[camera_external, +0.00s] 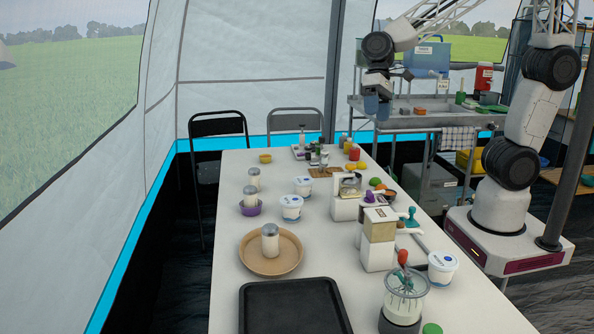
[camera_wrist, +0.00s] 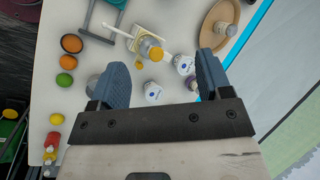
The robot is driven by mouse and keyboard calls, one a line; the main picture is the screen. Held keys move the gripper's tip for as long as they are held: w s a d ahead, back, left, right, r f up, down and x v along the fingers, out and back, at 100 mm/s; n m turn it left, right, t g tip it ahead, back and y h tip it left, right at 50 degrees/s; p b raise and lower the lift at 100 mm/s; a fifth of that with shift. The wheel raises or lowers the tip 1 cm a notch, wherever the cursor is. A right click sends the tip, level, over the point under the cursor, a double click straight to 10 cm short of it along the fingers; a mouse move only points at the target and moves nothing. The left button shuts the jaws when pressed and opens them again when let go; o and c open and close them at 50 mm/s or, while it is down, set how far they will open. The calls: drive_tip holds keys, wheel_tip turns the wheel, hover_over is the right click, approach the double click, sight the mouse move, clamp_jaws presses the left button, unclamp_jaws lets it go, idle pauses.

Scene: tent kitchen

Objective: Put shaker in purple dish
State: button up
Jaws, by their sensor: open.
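The purple dish (camera_external: 250,210) sits on the left side of the white table, with a silver-topped shaker (camera_external: 250,195) standing in or directly over it. Another shaker (camera_external: 254,177) stands just behind it. A third shaker (camera_external: 270,240) stands in a round tan tray (camera_external: 262,266); it also shows in the wrist view (camera_wrist: 228,29). In that view my right finger hides much of the purple dish (camera_wrist: 192,82). My gripper (camera_external: 377,107) is open and empty, high above the far right part of the table, apart from the shakers. Its fingers (camera_wrist: 163,75) point down at the table.
White yogurt tubs (camera_external: 291,207) stand right of the dish. A coffee grinder (camera_external: 378,240), blender (camera_external: 404,298) and black tray (camera_external: 290,308) occupy the front. Fruit (camera_external: 362,165) and bottles (camera_external: 322,158) are farther back. Chairs (camera_external: 219,126) stand behind the table.

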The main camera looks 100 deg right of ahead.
drive_tip(key=s+r+n+h, duration=0.1)
drive_tip(key=s+n, duration=0.3)
drive_tip(key=s, duration=0.6)
drive_tip(key=s+d+r+n+t+h, duration=0.1)
drive_tip(key=s+n+h, duration=0.3)
drive_tip(key=s, duration=0.7)
drive_tip(key=shift+s+r+n+h, duration=0.15)
drive_tip(key=shift+r+n+h, duration=0.15)
drive_tip(key=shift+n, duration=0.2)
